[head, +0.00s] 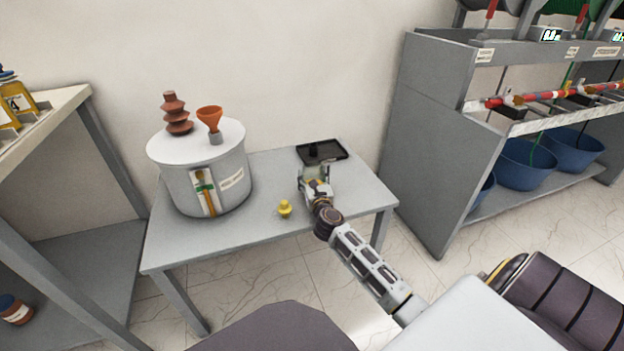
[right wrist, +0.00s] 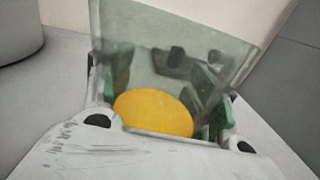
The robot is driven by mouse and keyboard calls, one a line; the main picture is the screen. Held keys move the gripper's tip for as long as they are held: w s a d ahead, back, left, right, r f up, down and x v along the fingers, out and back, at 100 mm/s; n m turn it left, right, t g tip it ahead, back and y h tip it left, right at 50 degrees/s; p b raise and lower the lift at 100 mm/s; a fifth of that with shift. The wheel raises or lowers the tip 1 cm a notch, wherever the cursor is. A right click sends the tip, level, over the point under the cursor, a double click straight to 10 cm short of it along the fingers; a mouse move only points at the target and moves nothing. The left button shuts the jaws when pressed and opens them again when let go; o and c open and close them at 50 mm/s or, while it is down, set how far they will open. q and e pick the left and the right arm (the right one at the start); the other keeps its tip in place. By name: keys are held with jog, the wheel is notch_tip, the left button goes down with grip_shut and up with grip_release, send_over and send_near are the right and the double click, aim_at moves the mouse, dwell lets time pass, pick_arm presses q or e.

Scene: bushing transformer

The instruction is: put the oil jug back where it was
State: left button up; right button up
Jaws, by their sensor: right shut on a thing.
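My right gripper (head: 316,186) is shut on the oil jug (head: 311,171), a clear container, at the right side of the grey table, just in front of a black tray (head: 335,150). In the right wrist view, the clear walls of the oil jug (right wrist: 150,55) stand between the green-padded fingers, with a yellow round patch (right wrist: 153,112) low inside. The jug's base is hidden by my gripper in the head view, so I cannot tell whether it touches the table. My left gripper is not in view.
A grey tank (head: 222,183) with an orange funnel (head: 209,117) and a brown ribbed bushing (head: 176,113) stands on the table's (head: 262,236) left. A small yellow object (head: 285,208) lies left of my gripper. A grey rack (head: 428,140) stands at right, a shelf (head: 62,112) at left.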

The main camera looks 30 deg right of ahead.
jog(key=o, duration=1.4)
jog(key=shift+f, duration=0.1)
jog(key=shift+c, duration=0.2)
jog(key=shift+p+v, duration=0.65)
jog(key=shift+v, duration=2.1)
jog(key=shift+p+v, duration=0.35)
jog(key=shift+v, duration=1.55)
jog(key=shift+s+a, duration=0.15)
jog(key=shift+s, duration=0.2)
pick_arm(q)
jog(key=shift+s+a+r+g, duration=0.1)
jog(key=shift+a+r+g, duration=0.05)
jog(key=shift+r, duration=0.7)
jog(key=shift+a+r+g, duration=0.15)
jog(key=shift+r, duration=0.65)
pick_arm(e)
jog(key=shift+v, duration=0.95)
